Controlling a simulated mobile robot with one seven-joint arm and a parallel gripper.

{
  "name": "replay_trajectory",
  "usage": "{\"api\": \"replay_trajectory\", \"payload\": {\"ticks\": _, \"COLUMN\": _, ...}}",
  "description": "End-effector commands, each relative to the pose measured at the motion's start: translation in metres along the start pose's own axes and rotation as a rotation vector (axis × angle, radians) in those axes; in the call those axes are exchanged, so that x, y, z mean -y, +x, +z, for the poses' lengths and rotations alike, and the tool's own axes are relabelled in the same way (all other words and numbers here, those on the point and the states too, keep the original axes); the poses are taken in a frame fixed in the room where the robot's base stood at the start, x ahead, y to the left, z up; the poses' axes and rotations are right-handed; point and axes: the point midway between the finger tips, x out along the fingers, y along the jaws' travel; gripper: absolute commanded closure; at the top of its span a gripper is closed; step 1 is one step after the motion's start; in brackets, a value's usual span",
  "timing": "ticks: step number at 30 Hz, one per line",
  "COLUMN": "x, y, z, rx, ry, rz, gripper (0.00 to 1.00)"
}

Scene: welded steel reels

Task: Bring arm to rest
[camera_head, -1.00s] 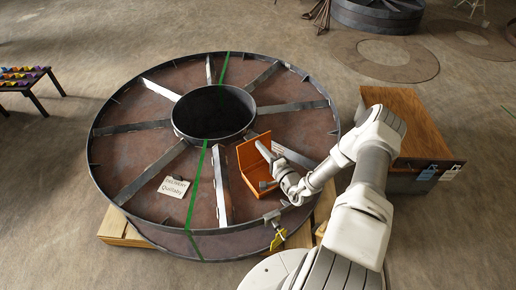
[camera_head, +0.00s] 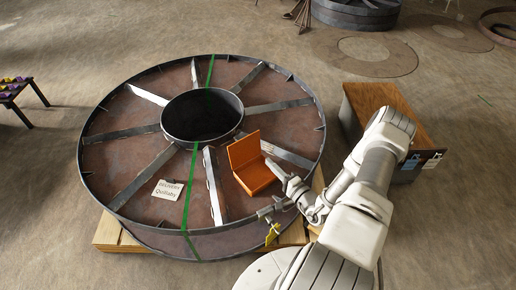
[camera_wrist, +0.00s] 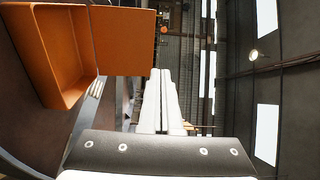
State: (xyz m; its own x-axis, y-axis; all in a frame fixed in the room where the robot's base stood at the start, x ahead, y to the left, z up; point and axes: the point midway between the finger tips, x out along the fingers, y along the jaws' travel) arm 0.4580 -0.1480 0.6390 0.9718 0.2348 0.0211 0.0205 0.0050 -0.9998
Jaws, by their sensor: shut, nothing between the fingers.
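My gripper (camera_head: 271,165) is in the head view beside the front right of an orange open box (camera_head: 257,176) that lies on the big steel reel (camera_head: 130,190). The gripper's slim fingers are closed together with nothing between them. In the wrist view the pale fingers of my gripper (camera_wrist: 160,100) lie side by side, and the orange box (camera_wrist: 75,50) shows at upper left, apart from them. My arm is bent, with its elbow raised at the right of the head view.
A clamp with a yellow handle (camera_head: 272,234) sits on the reel's near rim. A paper sign (camera_head: 168,189) and green tape lie on the reel. A wooden-topped box (camera_head: 385,105) stands right of the reel, behind my arm. A small dark table (camera_head: 18,92) stands far left. Floor between is clear.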

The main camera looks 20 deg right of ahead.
Motion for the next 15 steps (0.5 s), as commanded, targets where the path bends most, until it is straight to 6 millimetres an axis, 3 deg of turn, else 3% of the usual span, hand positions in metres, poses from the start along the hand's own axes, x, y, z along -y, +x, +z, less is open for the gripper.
{"api": "replay_trajectory", "payload": {"ticks": 8, "x": 0.003, "y": -0.002, "z": 0.001, "rx": 0.009, "ry": -0.001, "rz": -0.002, "gripper": 1.00}}
{"api": "replay_trajectory", "payload": {"ticks": 11, "x": 0.016, "y": 0.005, "z": 0.005, "rx": 0.059, "ry": -0.003, "rz": -0.009, "gripper": 1.00}}
{"api": "replay_trajectory", "payload": {"ticks": 15, "x": 0.053, "y": 0.020, "z": 0.024, "rx": 0.217, "ry": -0.003, "rz": -0.018, "gripper": 1.00}}
